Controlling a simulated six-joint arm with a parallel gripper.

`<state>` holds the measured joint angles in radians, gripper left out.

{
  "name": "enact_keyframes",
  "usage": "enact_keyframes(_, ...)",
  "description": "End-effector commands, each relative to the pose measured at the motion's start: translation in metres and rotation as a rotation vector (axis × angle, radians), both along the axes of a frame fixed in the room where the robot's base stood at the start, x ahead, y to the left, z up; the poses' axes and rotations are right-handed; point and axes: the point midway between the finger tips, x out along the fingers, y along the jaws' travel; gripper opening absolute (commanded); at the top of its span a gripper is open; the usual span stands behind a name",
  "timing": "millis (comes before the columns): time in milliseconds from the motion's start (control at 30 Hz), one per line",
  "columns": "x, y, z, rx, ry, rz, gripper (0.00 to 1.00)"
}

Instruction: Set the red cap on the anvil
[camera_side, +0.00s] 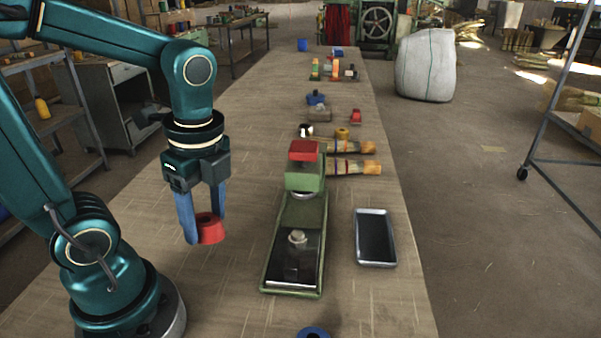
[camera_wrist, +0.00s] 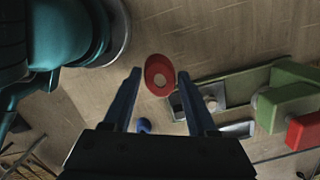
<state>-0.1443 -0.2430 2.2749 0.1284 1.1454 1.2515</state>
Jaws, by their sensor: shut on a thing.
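The red cap (camera_side: 211,229) is a short tapered piece between the blue fingers of my gripper (camera_side: 205,226), which is shut on it. In the wrist view the cap (camera_wrist: 149,72) shows a pale round opening between the fingertips (camera_wrist: 159,73). The anvil (camera_side: 297,240) is a small grey metal post on the dark plate of the green press, right of my gripper. It also shows in the wrist view (camera_wrist: 211,103). The top of the anvil is bare, and the cap is clear to its left. The cap's exact height above the table is hard to tell.
The green press (camera_side: 304,178) has a red-topped head (camera_side: 303,150) behind the anvil. A dark shallow tray (camera_side: 374,238) lies right of the press. A blue round piece (camera_side: 313,333) is at the near edge. Broom parts (camera_side: 355,167) lie behind. The table left of the press is clear.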

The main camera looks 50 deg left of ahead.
Motion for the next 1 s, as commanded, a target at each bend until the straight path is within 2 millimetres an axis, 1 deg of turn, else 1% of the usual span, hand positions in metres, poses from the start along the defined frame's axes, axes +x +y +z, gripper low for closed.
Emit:
enact_keyframes(167, 0.023, 0.004, 0.012, -0.001, -0.001, 0.028, 0.06)
enact_keyframes(333, 0.064, 0.002, 0.021, 0.0, 0.002, 0.044, 0.06)
enact_keyframes(500, 0.106, -0.005, 0.018, 0.0, 0.004, 0.043, 0.06)
enact_keyframes(633, 0.13, -0.013, 0.01, 0.001, 0.003, 0.03, 0.06)
enact_keyframes(700, 0.14, -0.018, 0.003, 0.0, 0.004, 0.021, 0.06)
enact_keyframes(800, 0.148, -0.023, -0.007, 0.0, 0.004, 0.003, 0.06)
enact_keyframes(867, 0.149, -0.027, -0.014, 0.0, 0.004, -0.008, 0.06)
enact_keyframes(1000, 0.148, -0.028, -0.021, 0.001, 0.0, -0.014, 0.06)
